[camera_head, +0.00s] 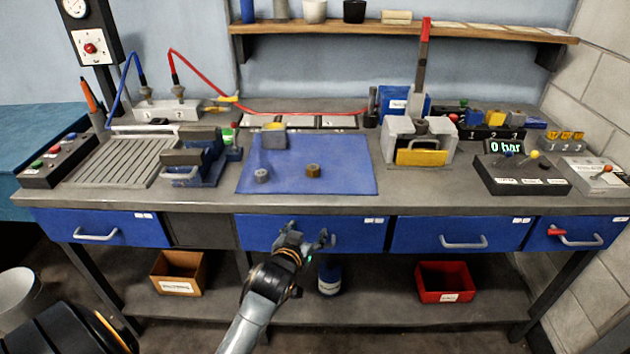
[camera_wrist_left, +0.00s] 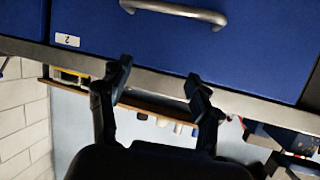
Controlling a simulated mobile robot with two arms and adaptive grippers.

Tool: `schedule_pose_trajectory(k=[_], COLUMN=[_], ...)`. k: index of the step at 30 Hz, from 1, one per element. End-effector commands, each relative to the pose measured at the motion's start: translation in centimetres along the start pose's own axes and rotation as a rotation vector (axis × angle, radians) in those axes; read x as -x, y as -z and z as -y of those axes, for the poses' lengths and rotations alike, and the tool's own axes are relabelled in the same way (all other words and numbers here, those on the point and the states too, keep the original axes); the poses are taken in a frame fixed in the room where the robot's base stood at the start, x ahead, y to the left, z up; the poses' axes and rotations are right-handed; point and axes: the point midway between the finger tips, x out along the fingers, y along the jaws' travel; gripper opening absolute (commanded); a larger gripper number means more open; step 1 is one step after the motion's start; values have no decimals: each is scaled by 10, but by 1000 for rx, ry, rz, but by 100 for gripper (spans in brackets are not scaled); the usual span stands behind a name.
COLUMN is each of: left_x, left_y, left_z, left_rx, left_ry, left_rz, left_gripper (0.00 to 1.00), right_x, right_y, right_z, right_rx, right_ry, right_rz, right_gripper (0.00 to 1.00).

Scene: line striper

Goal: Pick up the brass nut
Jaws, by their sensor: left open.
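The brass nut (camera_head: 313,170) is a small brown-gold piece lying on the blue mat (camera_head: 345,184) on the workbench. A grey nut (camera_head: 262,176) lies to its left on the same mat. My left gripper (camera_head: 308,240) is open and empty in front of the bench, before the middle blue drawer, lower than the bench top and nearer to me than the nut. In the left wrist view the two dark fingers (camera_wrist_left: 157,76) stand apart with nothing between them, and no nut shows there. My right gripper is not in view.
A blue-grey vise (camera_head: 205,160) stands left of the mat, and a grey fixture with a yellow front (camera_head: 421,157) stands right of it. A small block with a yellow top (camera_head: 274,136) is at the mat's back. The drawer handle (camera_wrist_left: 175,10) juts out near my gripper.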

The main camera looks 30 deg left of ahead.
Motion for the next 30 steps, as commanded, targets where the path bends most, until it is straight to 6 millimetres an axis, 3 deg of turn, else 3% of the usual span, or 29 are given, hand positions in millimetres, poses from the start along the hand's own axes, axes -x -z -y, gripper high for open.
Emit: schedule_pose_trajectory(k=[1,3,7,12,18,30], left_x=[0,2,-3,-32,-67,-104], left_y=[26,54,80,90,97,110], left_z=[10,20,29,32,33,36], left_rx=[24,48,67,70,68,67], left_ry=[21,42,59,60,59,59], left_rz=[-69,-140,-205,-212,-211,-210], left_gripper=[64,64,64,64,64,64], right_x=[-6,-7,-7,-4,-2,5], right_y=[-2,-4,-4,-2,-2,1], right_z=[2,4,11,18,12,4], right_rx=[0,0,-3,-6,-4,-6], right_ry=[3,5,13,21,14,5], right_rz=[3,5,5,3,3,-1], right_gripper=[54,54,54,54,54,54])
